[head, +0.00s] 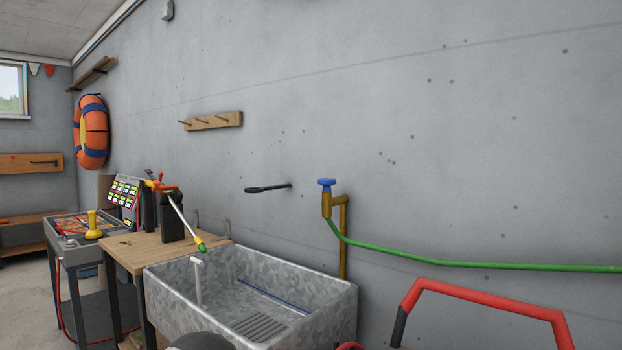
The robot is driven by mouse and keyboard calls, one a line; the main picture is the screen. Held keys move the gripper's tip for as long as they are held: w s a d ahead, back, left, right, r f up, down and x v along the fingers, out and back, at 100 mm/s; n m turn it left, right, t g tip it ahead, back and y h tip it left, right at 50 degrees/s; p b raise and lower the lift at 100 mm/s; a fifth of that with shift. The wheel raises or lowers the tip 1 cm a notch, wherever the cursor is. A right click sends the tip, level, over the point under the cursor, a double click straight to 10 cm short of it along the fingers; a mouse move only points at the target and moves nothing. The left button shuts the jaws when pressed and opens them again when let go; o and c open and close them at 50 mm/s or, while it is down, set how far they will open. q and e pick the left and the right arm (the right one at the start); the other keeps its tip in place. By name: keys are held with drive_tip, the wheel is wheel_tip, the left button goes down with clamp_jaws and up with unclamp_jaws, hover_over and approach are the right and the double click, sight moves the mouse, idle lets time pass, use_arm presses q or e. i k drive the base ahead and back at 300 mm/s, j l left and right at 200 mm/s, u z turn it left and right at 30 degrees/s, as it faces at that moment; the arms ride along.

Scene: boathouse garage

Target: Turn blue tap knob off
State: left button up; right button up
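The blue tap knob (327,184) sits on top of a brass tap (326,205) on the grey wall, right of the picture's middle. The brass pipe (344,240) runs down the wall behind the sink's back right corner. A green hose (480,263) leaves the tap and stretches to the right edge. I cannot tell from this view whether water is flowing. Neither of my grippers shows in the head view, and nothing touches the knob.
A galvanised sink (175,305) stands below and left of the tap. A wooden table (150,248) with tools adjoins it. A red tubular frame (485,297) stands at lower right. A dark wall hook (267,188) juts out left of the tap. The wall around the knob is clear.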

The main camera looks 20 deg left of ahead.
sight(327, 184)
drive_tip(key=i+j, duration=0.1)
drive_tip(key=j, duration=0.4)
drive_tip(key=i+j, duration=0.15)
drive_tip(key=j, duration=0.35)
drive_tip(key=i+j+z, duration=0.1)
drive_tip(key=j, duration=0.35)
